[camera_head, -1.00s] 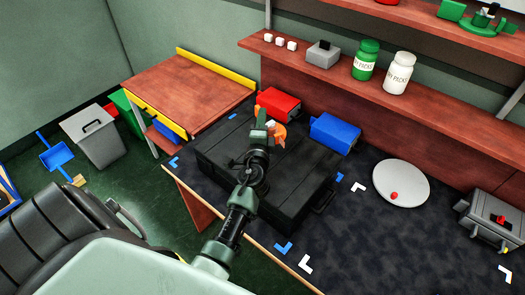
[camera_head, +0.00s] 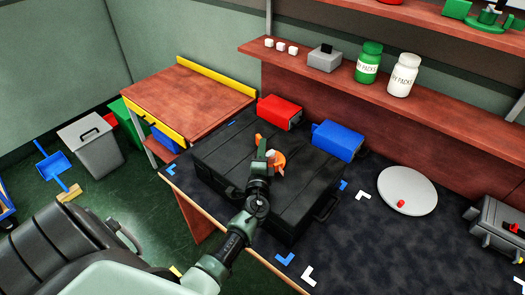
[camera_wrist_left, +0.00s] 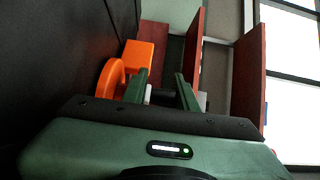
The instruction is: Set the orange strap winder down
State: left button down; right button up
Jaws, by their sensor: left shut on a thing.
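The orange strap winder (camera_head: 279,160) is at my left gripper (camera_head: 268,155), over the lid of the black case (camera_head: 228,150) on the dark table. In the left wrist view the winder (camera_wrist_left: 110,78) shows as an orange round part and block on the left side of the fingers (camera_wrist_left: 161,88). My left gripper is shut on the winder, partly hiding it in the head view. I cannot tell whether the winder touches the case lid. My right gripper is not in view.
A red bin (camera_head: 279,112) and a blue bin (camera_head: 337,140) stand behind the case. A white round plate (camera_head: 408,190) with a small red piece lies to the right, near a grey box (camera_head: 497,222).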

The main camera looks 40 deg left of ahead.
pick_arm(q)
jog(key=shift+f, duration=0.2)
jog(key=c, duration=1.1)
grip_release()
jog(key=shift+r, duration=0.1)
jog(key=shift+r, duration=0.2)
jog(key=b+v, duration=0.2)
jog(key=v, duration=0.9)
jog(key=shift+f+b, duration=0.2)
jog(key=shift+b, duration=0.15)
jog(key=shift+s+d+r, duration=0.1)
jog(key=shift+s+d, duration=0.15)
jog(key=shift+s, duration=0.25)
